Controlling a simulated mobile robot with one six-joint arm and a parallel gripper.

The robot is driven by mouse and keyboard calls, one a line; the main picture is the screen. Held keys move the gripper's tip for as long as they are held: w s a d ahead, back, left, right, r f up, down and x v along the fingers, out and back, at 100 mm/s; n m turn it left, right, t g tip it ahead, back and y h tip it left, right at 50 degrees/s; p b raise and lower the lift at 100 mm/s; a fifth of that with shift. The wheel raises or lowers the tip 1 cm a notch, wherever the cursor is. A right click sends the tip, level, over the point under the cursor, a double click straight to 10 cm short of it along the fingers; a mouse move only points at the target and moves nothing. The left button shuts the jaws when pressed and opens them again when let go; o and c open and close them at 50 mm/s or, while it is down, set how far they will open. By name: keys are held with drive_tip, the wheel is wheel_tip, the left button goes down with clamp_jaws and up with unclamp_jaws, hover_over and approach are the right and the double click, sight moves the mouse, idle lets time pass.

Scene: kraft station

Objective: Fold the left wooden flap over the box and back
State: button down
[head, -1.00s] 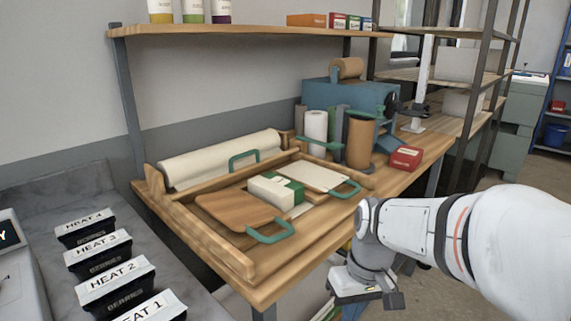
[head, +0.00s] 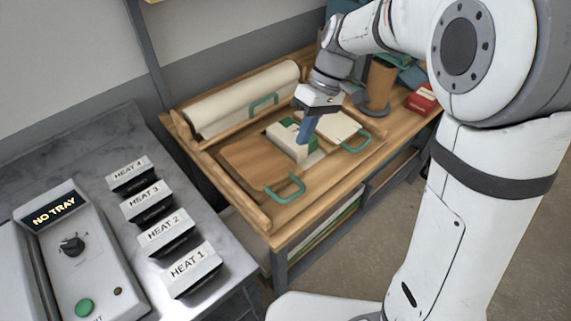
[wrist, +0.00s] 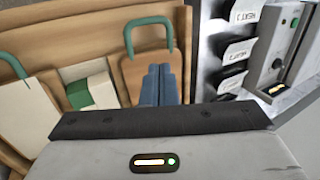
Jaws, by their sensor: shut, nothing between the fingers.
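The left wooden flap (head: 252,165) lies flat and open to the left of the box, with its green handle (head: 287,190) toward the front.
A paper roll (head: 240,98) lies behind the flaps. A wooden rail (head: 225,180) runs along the bench's left side. A brown roll (head: 378,85) and a red box (head: 421,100) stand at right.

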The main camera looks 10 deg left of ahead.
drive_tip(key=shift+s+a+r+p+x, duration=0.15)
drive_tip(key=shift+p+x, duration=0.25)
drive_tip(key=shift+x, duration=1.85)
drive_tip(key=shift+s+a+r+p+x, duration=0.1)
drive_tip(key=shift+s+p+x, duration=0.25)
drive_tip(key=shift+x, duration=1.85)
drive_tip(key=shift+s+a+r+p+x, duration=0.1)
drive_tip(key=shift+p+x, duration=0.35)
drive_tip(key=shift+x, duration=1.8)
